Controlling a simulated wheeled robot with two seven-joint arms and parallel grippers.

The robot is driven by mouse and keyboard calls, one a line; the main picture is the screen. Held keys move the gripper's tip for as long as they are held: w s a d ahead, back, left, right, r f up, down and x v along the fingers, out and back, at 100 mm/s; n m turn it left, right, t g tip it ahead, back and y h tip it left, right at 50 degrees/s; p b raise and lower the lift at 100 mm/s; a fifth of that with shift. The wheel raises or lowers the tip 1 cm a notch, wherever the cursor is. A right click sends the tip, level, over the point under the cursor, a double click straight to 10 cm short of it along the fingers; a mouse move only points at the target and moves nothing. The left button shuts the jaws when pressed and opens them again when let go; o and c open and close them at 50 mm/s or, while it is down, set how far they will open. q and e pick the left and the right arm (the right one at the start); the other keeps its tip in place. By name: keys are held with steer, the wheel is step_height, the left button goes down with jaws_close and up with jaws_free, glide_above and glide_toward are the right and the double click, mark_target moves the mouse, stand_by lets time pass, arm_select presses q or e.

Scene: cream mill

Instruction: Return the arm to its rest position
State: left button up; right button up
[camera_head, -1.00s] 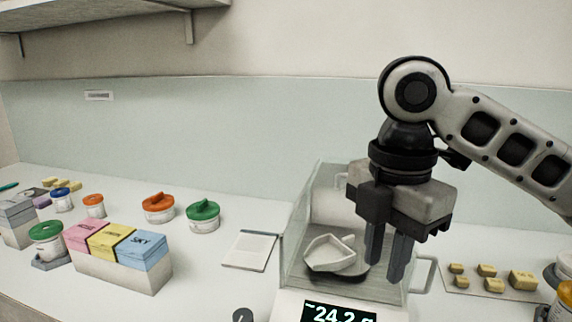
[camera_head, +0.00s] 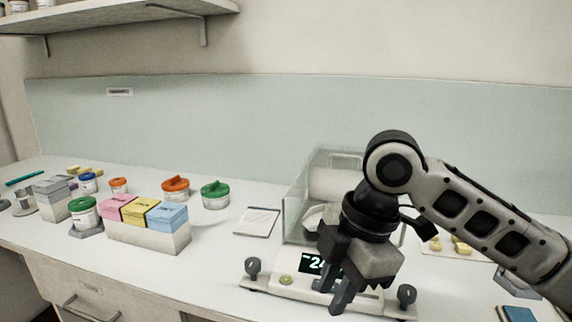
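My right gripper (camera_head: 345,292) hangs in front of the balance (camera_head: 286,281), its fingers pointing down and slightly apart. Nothing shows between the fingers. The gripper covers part of the balance's display (camera_head: 309,263), on which only the start of a negative reading shows. Behind it, a white weighing boat (camera_head: 311,219) sits inside the glass draft shield (camera_head: 295,208), partly hidden by my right arm (camera_head: 460,205). That arm comes in from the right. My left gripper is not in view.
Left of the balance lie a white flat pad (camera_head: 257,222), a box of pink, yellow and blue packs (camera_head: 150,238), and tubs with green (camera_head: 215,188) and orange (camera_head: 175,184) lids. Small yellow blocks (camera_head: 462,248) sit behind my arm. A shelf (camera_head: 120,14) overhangs at upper left.

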steer(key=w+a+f+m+t+y, duration=0.1)
steer(key=a+f+m+t+y, duration=0.3)
steer(key=f, duration=0.5)
steer(key=a+f+m+t+y, duration=0.1)
steer(key=a+f+m+y, duration=0.1)
steer(key=f+m, duration=0.6)
steer(key=s+d+f+m+t+h, duration=0.4)
steer(key=s+d+f+m+h, duration=0.2)
steer(key=s+d+f, duration=0.7)
step_height(320, 180, down, 2)
steer(key=shift+s+d+f+m+t, duration=0.1)
steer(key=shift+s+d+m+t, duration=0.25)
steer(key=shift+d+m, duration=0.35)
